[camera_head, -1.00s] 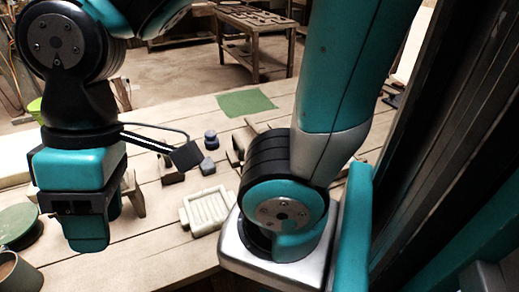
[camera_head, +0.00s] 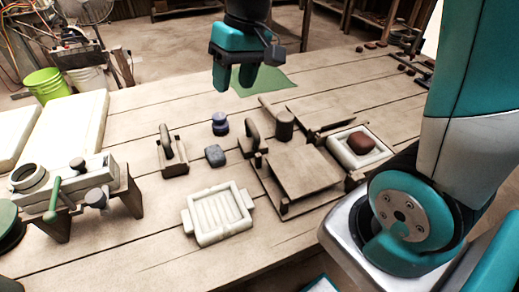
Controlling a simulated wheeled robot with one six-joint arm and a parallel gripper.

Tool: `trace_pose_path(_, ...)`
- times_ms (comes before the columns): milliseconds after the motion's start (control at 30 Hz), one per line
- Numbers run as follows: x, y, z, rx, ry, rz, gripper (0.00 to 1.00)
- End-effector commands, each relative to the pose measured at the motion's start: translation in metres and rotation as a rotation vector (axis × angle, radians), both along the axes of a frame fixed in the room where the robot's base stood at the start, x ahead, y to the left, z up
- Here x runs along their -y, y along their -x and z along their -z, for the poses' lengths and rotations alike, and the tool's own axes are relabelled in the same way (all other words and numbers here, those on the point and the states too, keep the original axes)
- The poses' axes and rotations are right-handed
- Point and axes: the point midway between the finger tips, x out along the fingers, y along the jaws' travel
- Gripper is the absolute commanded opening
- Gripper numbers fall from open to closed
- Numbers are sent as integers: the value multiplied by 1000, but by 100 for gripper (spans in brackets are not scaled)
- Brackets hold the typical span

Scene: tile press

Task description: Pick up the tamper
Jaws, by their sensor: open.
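The likeliest tamper is a wooden block with a dark upright handle (camera_head: 172,154), standing on the planks left of the middle. A second wooden piece with a handle (camera_head: 253,137) stands to its right, so I cannot be sure which is the tamper. My gripper (camera_head: 234,79) is open and empty, pointing down beyond both pieces, high in the picture near the green mat. It touches neither of them.
A small blue knobbed piece (camera_head: 220,124) and a grey block (camera_head: 215,156) stand between the handled pieces. A pale ribbed tray (camera_head: 214,234) lies in front. A wooden press frame (camera_head: 298,176) and a white tray with a reddish lump (camera_head: 362,143) are right. A green mat (camera_head: 263,88) lies behind.

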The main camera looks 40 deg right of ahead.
Motion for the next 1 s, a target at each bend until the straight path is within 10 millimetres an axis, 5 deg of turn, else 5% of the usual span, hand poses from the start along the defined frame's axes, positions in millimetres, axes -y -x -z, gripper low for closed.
trace_pose_path(33, 27, -26, 28, -23, 11, 88, 51)
trace_pose_path(100, 58, -51, 47, -46, 25, 187, 51)
trace_pose_path(300, 111, -84, 81, -82, 45, 342, 51)
trace_pose_path(800, 97, -90, 179, -88, 47, 352, 51)
trace_pose_path(1000, 93, -91, 197, -84, 47, 353, 51)
